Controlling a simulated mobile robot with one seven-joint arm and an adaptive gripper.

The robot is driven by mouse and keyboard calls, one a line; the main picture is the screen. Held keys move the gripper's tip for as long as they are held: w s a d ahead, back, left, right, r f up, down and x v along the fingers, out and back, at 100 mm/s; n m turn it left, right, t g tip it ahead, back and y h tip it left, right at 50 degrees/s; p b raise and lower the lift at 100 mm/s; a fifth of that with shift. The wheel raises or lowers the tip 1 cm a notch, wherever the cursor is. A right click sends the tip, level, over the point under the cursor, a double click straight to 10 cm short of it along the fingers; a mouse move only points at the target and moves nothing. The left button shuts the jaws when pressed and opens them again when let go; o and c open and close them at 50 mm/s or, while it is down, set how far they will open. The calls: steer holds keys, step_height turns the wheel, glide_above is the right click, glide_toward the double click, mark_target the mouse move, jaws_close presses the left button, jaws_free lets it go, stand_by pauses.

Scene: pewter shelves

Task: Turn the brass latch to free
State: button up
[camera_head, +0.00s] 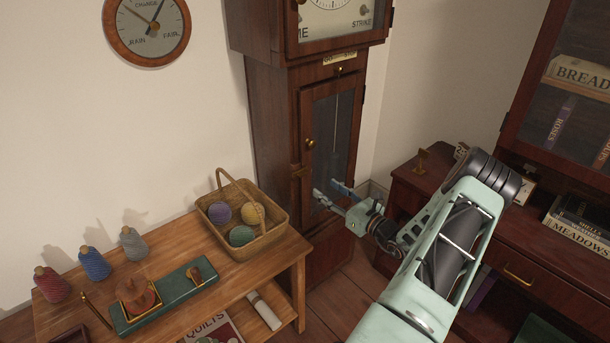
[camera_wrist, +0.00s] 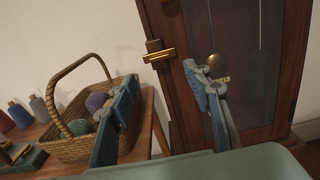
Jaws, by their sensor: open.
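The brass latch (camera_wrist: 158,55) is on the left edge of the tall clock's glazed door (camera_wrist: 172,90) in the wrist view. It lies roughly level across the door edge, beside a small dark wooden block (camera_wrist: 153,45). My gripper (camera_head: 327,191) is open and empty in front of the lower door. In the wrist view its fingers (camera_wrist: 160,80) are spread wide, with the latch showing above and between them. I see no contact with it.
A wicker basket of yarn balls (camera_head: 272,236) stands on the wooden table (camera_head: 215,247) to the left. A dark cabinet (camera_head: 410,190) stands to the right. A round brass disc (camera_wrist: 217,64) shows near my right finger in the wrist view.

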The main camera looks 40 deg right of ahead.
mark_target(304, 174)
steer(key=w, duration=0.6)
steer(key=w+a, duration=0.1)
steer(key=w, duration=0.3)
steer(key=c, duration=1.2)
